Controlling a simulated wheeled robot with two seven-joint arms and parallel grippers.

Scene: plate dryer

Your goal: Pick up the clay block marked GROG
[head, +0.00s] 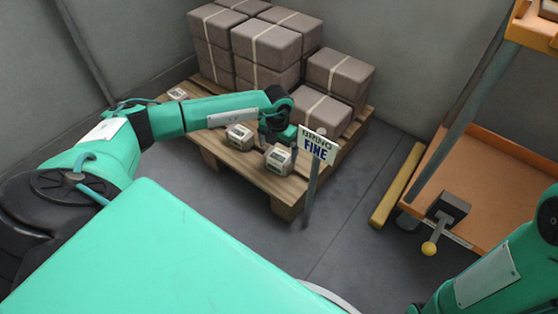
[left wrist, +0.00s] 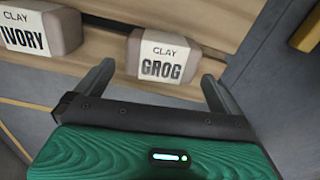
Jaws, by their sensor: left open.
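The GROG block (left wrist: 162,57) is a small brown clay block with a pale label in the left wrist view. It sits on the wooden pallet, just ahead of and between the fingertips. In the head view it appears to be the rightmost small block (head: 280,159), its label too small to read there. My left gripper (head: 278,141) is open and empty above the pallet's front edge, close to that block. In the left wrist view its two fingers (left wrist: 158,72) are spread wider than the block. My right gripper is out of view.
The IVORY block (left wrist: 40,28) sits left of GROG. Another small block (head: 177,94) is farther left on the pallet (head: 246,169). Brown block stacks (head: 265,45) stand behind. An orange rack (head: 475,165) is at right.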

